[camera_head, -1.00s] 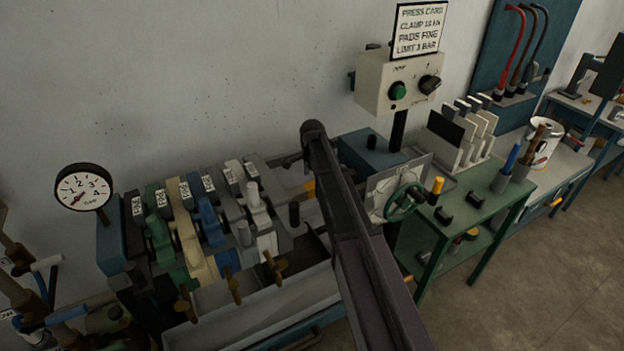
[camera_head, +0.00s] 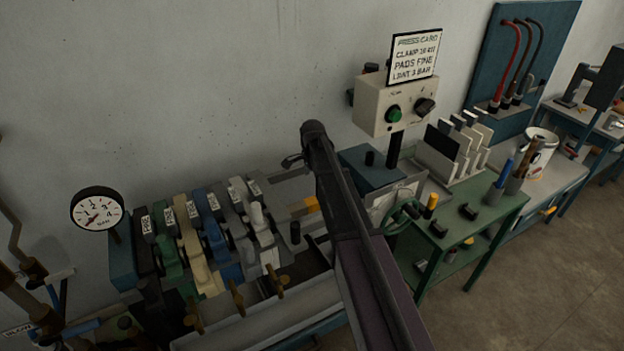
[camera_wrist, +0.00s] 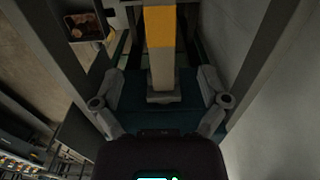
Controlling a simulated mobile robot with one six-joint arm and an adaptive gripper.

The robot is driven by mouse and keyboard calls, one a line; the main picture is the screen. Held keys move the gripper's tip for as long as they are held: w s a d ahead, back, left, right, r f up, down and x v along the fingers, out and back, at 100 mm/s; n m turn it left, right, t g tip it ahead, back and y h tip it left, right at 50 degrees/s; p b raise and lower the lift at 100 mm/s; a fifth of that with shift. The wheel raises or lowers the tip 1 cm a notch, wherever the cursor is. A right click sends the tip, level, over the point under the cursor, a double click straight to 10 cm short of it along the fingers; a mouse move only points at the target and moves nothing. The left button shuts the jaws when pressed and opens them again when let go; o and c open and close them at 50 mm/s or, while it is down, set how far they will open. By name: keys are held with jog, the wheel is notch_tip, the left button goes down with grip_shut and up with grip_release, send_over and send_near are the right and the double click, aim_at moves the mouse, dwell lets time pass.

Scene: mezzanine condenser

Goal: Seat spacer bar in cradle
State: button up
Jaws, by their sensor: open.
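In the wrist view a pale grey bar with a broad yellow band (camera_wrist: 160,28) runs down from the top edge to a wider grey foot; it looks like the spacer bar. My gripper (camera_wrist: 160,82) is open, its fingers apart on either side of the foot. I cannot tell how far the bar is from them, and no contact shows. In the head view a yellow piece (camera_head: 312,204) shows just left of my dark arm, probably the same band. My arm hides much of that area. I cannot clearly pick out the cradle in either view.
A row of coloured clamps (camera_head: 190,245) with brown handles stands left of my arm. A gauge (camera_head: 97,208) is at its left end. A control box (camera_head: 393,104) with a sign and a green bench (camera_head: 475,218) are to the right. Open floor (camera_head: 540,290) lies at lower right.

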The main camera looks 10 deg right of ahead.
jog(key=shift+s, duration=0.1)
dwell(0.7)
jog(key=s+d+n, duration=0.1)
jog(key=s+n, duration=1.3)
jog(key=s, duration=1.4)
jog(key=shift+s, duration=0.3)
notch_tip(320, 180, down, 8)
jog(key=b, duration=0.8)
jog(key=shift+f, duration=0.15)
